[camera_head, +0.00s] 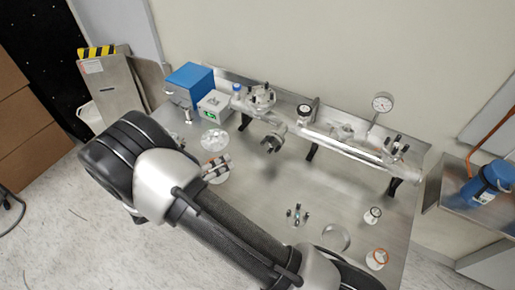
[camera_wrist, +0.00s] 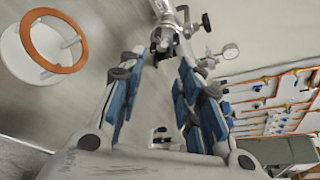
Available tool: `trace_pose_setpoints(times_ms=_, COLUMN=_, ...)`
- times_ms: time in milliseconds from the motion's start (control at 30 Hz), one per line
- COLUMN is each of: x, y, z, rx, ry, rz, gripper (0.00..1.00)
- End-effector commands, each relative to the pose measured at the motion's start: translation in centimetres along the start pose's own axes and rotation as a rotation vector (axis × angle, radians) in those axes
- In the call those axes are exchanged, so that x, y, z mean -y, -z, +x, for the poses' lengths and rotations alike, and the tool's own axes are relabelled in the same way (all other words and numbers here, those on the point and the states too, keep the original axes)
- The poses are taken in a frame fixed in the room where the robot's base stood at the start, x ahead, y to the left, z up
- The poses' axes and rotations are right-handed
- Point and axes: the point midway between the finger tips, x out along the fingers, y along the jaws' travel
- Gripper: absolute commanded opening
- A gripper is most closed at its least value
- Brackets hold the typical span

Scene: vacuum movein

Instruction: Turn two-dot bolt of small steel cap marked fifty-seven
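In the wrist view my gripper (camera_wrist: 162,60) is open, its two blue-padded fingers apart with nothing visible between them. Beyond the fingertips is a steel fitting with dark bolts (camera_wrist: 164,36). In the head view a steel fitting with dark bolts (camera_head: 272,142) sits at the front of the vacuum tube (camera_head: 335,144). A small steel piece with upright bolts (camera_head: 297,215) stands on the table. No fifty-seven mark or dots can be read, so I cannot tell which piece is the cap. My arm covers the lower left; I cannot make out my fingertips there.
A white disc with an orange ring (camera_wrist: 52,42) is close by in the wrist view. The table's middle is mostly bare.

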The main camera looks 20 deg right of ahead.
Motion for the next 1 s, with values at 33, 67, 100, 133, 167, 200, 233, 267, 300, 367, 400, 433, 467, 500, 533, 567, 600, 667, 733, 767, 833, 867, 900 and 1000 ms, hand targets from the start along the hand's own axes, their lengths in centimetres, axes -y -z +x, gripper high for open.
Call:
trace_pose_setpoints(times_ms=33, x=-0.1, y=-0.3, z=-0.3, rx=-0.011, ry=-0.01, rz=0.053, gripper=0.32)
trace_pose_setpoints(times_ms=67, x=-0.2, y=-0.4, z=-0.4, rx=-0.015, ry=-0.013, rz=0.076, gripper=0.32)
trace_pose_setpoints(times_ms=100, x=-0.2, y=-0.5, z=-0.3, rx=-0.02, ry=-0.015, rz=0.096, gripper=0.32)
trace_pose_setpoints(times_ms=133, x=-0.2, y=-0.5, z=-0.2, rx=-0.022, ry=-0.016, rz=0.103, gripper=0.32)
trace_pose_setpoints(times_ms=167, x=-0.2, y=-0.5, z=0.0, rx=-0.022, ry=-0.016, rz=0.107, gripper=0.32)
trace_pose_setpoints(times_ms=200, x=-0.2, y=-0.4, z=0.4, rx=-0.023, ry=-0.015, rz=0.107, gripper=0.32)
trace_pose_setpoints(times_ms=233, x=-0.2, y=-0.4, z=0.8, rx=-0.023, ry=-0.013, rz=0.107, gripper=0.32)
trace_pose_setpoints(times_ms=267, x=-0.2, y=-0.4, z=1.3, rx=-0.024, ry=-0.012, rz=0.106, gripper=0.32)
trace_pose_setpoints(times_ms=300, x=-0.2, y=-0.3, z=2.0, rx=-0.023, ry=-0.012, rz=0.105, gripper=0.32)
trace_pose_setpoints(times_ms=367, x=-0.2, y=-0.3, z=3.2, rx=-0.025, ry=-0.012, rz=0.105, gripper=0.32)
trace_pose_setpoints(times_ms=400, x=-0.3, y=-0.3, z=4.1, rx=-0.024, ry=-0.012, rz=0.104, gripper=0.32)
trace_pose_setpoints(times_ms=433, x=-0.3, y=-0.2, z=4.8, rx=-0.025, ry=-0.011, rz=0.103, gripper=0.32)
trace_pose_setpoints(times_ms=467, x=-0.3, y=-0.2, z=5.4, rx=-0.023, ry=-0.011, rz=0.102, gripper=0.32)
trace_pose_setpoints(times_ms=500, x=-0.3, y=-0.2, z=6.3, rx=-0.024, ry=-0.011, rz=0.102, gripper=0.32)
trace_pose_setpoints(times_ms=533, x=-0.3, y=-0.2, z=7.0, rx=-0.023, ry=-0.012, rz=0.102, gripper=0.32)
trace_pose_setpoints(times_ms=567, x=-0.3, y=-0.1, z=7.7, rx=-0.025, ry=-0.012, rz=0.102, gripper=0.32)
trace_pose_setpoints(times_ms=600, x=-0.4, y=-0.1, z=8.5, rx=-0.023, ry=-0.012, rz=0.102, gripper=0.32)
trace_pose_setpoints(times_ms=667, x=-0.4, y=-0.1, z=9.8, rx=-0.023, ry=-0.012, rz=0.103, gripper=0.32)
trace_pose_setpoints(times_ms=733, x=-0.4, y=-0.1, z=11.4, rx=-0.023, ry=-0.012, rz=0.102, gripper=0.32)
trace_pose_setpoints(times_ms=767, x=-0.4, y=0.0, z=12.0, rx=-0.024, ry=-0.012, rz=0.103, gripper=0.32)
trace_pose_setpoints(times_ms=833, x=-0.4, y=-0.1, z=13.3, rx=-0.023, ry=-0.012, rz=0.103, gripper=0.32)
trace_pose_setpoints(times_ms=867, x=-0.4, y=0.0, z=13.8, rx=-0.023, ry=-0.012, rz=0.102, gripper=0.32)
trace_pose_setpoints(times_ms=900, x=-0.4, y=-0.1, z=14.4, rx=-0.022, ry=-0.013, rz=0.102, gripper=0.32)
trace_pose_setpoints(times_ms=1000, x=-0.5, y=-0.1, z=15.7, rx=-0.02, ry=-0.014, rz=0.101, gripper=0.32)
